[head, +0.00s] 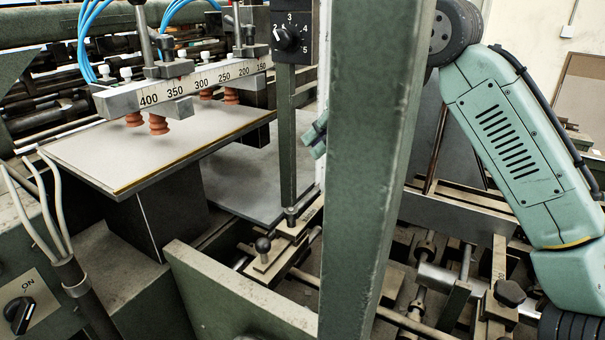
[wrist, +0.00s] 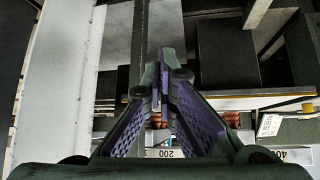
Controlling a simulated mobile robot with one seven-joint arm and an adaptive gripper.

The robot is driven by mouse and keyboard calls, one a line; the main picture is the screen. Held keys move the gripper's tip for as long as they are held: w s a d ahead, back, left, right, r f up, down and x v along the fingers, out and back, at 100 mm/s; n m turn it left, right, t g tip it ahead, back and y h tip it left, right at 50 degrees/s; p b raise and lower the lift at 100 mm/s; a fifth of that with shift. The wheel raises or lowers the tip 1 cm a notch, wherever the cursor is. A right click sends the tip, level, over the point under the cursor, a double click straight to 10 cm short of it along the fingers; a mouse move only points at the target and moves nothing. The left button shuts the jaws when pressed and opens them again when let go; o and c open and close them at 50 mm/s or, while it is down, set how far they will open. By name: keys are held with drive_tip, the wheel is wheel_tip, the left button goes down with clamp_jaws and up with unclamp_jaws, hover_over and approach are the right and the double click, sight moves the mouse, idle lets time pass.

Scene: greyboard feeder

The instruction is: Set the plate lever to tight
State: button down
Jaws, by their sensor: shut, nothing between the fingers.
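A short lever with a dark ball knob (head: 263,246) stands on a pale metal plate low in the middle of the head view. It looks like the plate lever, but no tight marking on it can be read. My gripper shows in the wrist view (wrist: 157,78), its two purple fingers shut together with nothing between them. In the head view the green upright hides most of my gripper; only a small greenish part shows at the upright's left edge, above and right of the knob. The lever cannot be made out in the wrist view.
A thick green upright (head: 365,170) stands between the head camera and my gripper. A numbered ruler bar (head: 190,82) with orange suction cups hangs over a board stack (head: 150,150). A dial (head: 290,38) tops a post behind the knob. An ON switch (head: 20,314) sits lower left.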

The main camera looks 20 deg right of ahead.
sight(305, 205)
drive_tip(key=w+f+b, duration=0.1)
drive_tip(key=f, duration=0.1)
drive_tip(key=w+a+f+b, duration=0.1)
drive_tip(key=f+b, duration=0.1)
drive_tip(key=f, duration=0.1)
drive_tip(key=w+f+b, duration=0.1)
drive_tip(key=f, duration=0.2)
drive_tip(key=shift+a, duration=0.4)
drive_tip(key=shift+s+d, duration=0.1)
drive_tip(key=shift+s, duration=0.15)
drive_tip(key=shift+f+b, duration=0.1)
drive_tip(key=shift+b, duration=0.2)
